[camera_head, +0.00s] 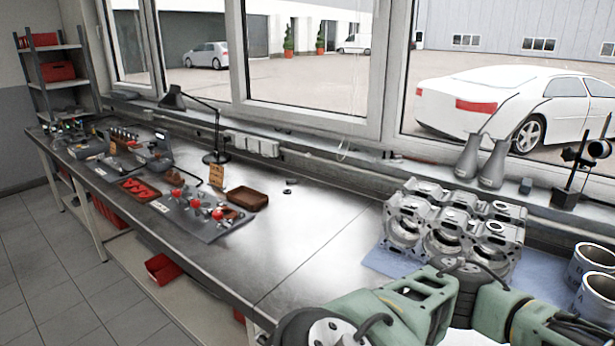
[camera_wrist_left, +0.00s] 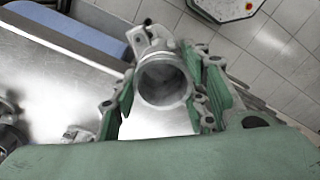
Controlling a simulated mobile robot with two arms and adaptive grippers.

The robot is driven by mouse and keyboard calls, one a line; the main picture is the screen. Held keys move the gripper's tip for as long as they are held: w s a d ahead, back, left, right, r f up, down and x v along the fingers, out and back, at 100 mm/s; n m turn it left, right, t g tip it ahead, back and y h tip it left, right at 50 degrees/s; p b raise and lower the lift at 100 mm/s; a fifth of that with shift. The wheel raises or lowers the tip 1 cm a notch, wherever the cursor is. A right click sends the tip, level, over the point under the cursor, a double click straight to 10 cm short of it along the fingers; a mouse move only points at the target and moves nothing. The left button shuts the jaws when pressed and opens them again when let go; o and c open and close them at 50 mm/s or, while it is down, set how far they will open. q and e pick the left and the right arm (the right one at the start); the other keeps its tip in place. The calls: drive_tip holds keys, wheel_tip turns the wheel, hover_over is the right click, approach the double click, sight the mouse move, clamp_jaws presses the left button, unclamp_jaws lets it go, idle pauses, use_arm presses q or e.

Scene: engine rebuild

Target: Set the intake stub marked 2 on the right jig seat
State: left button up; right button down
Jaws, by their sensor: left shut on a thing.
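In the left wrist view my left gripper (camera_wrist_left: 163,100) is shut on a grey metal stub (camera_wrist_left: 163,80). The stub has a round open mouth facing the camera and a narrower bracket-like part behind it. A green finger lies on each side of it. No number is readable on it. In the head view green arm links of mine cross the lower right, and the left gripper's fingertips cannot be made out. My right gripper is not recognisable in either view. I cannot identify the right jig seat for certain in these frames.
A grey engine block (camera_head: 450,228) stands on a blue mat (camera_head: 384,263) on the steel bench (camera_head: 310,215). Metal cylinders (camera_head: 594,285) stand at the right edge. A grey plate with red knobs (camera_head: 200,218) and a brown tray (camera_head: 247,200) lie left. The bench's middle is clear.

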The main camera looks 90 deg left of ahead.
use_arm(q)
drive_tip(key=s+a+f+m, duration=0.2)
drive_tip(key=s+f+m, duration=0.3)
drive_tip(key=m, duration=0.3)
drive_tip(key=s+a+f+m, duration=0.2)
drive_tip(key=s+f+m, duration=0.2)
drive_tip(key=f+m, duration=0.3)
drive_tip(key=shift+s+a+f+m, duration=0.15)
drive_tip(key=shift+s+a+m, duration=0.2)
drive_tip(key=shift+m, duration=0.45)
drive_tip(key=shift+a, duration=0.1)
